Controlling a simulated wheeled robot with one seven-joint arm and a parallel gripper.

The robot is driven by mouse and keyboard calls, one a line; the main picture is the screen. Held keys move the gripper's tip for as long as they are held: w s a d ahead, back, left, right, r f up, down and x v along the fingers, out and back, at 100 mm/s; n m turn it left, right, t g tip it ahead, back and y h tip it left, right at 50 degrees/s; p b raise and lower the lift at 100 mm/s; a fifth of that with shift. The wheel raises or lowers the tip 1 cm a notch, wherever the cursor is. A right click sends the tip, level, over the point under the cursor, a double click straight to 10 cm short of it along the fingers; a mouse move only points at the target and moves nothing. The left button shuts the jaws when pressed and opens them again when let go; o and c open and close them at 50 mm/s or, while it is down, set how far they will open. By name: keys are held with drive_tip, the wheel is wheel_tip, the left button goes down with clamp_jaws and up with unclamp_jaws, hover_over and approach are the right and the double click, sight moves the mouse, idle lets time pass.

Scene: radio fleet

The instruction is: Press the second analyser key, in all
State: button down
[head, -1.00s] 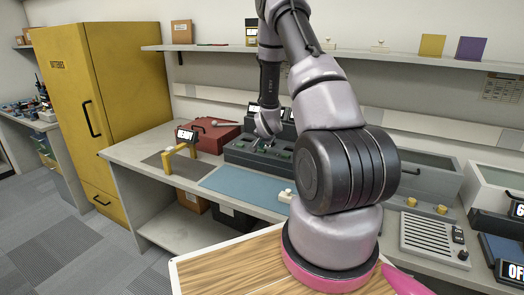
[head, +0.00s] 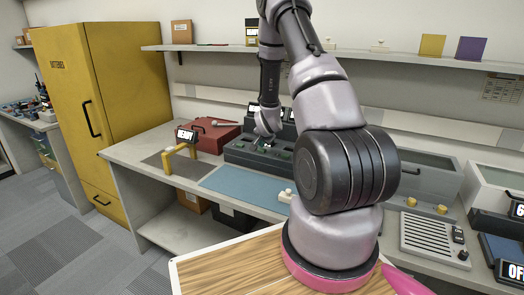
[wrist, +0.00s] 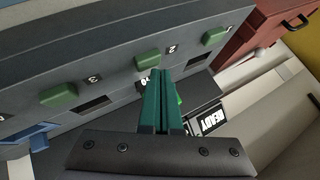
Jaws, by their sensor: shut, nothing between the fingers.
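The analyser is a dark grey unit (head: 236,156) on the bench in the head view. In the wrist view its grey face (wrist: 60,65) carries a row of green keys. The key beside the "2" (wrist: 148,60) is near the middle, the key beside the "3" (wrist: 60,96) is at left, and another key (wrist: 214,35) is at upper right. My gripper (wrist: 159,72) has its green fingers together and empty. Their tips lie just below the "2" key in the picture; I cannot tell whether they touch it. In the head view my gripper (head: 265,137) is over the analyser, partly hidden.
A sign on a yellow stand (head: 186,136) is left of the analyser, and a red case (head: 213,138) is behind it. A blue mat (head: 245,186) lies in front, clear except for a small white button unit near its right end. A shelf (head: 215,47) runs above.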

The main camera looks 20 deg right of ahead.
drive_tip(key=shift+r, duration=0.35)
drive_tip(key=shift+r, duration=2.55)
wheel_tip(320, 180, up, 14)
drive_tip(key=f+n+y, duration=0.1)
drive_tip(key=n, duration=0.1)
hover_over(262, 153)
drive_tip(key=s+a, duration=0.4)
drive_tip(key=a, duration=0.1)
drive_tip(key=s+a+r+n+y, duration=0.1)
drive_tip(key=s+a+r, duration=0.3)
drive_tip(key=s+r, duration=0.45)
drive_tip(key=s+a+r+n+y, duration=0.1)
drive_tip(key=s+a+r, duration=0.2)
drive_tip(key=s, duration=0.4)
drive_tip(key=s+a+r+n+g, duration=0.1)
drive_tip(key=s+r, duration=0.3)
drive_tip(key=s, duration=0.4)
drive_tip(key=s+a+r+n+y, duration=0.1)
drive_tip(key=s+a+r+n, duration=0.2)
drive_tip(key=s, duration=0.5)
drive_tip(key=shift+a+r+g+y, duration=0.3)
drive_tip(key=shift+a+r, duration=0.05)
drive_tip(key=shift+a, duration=0.5)
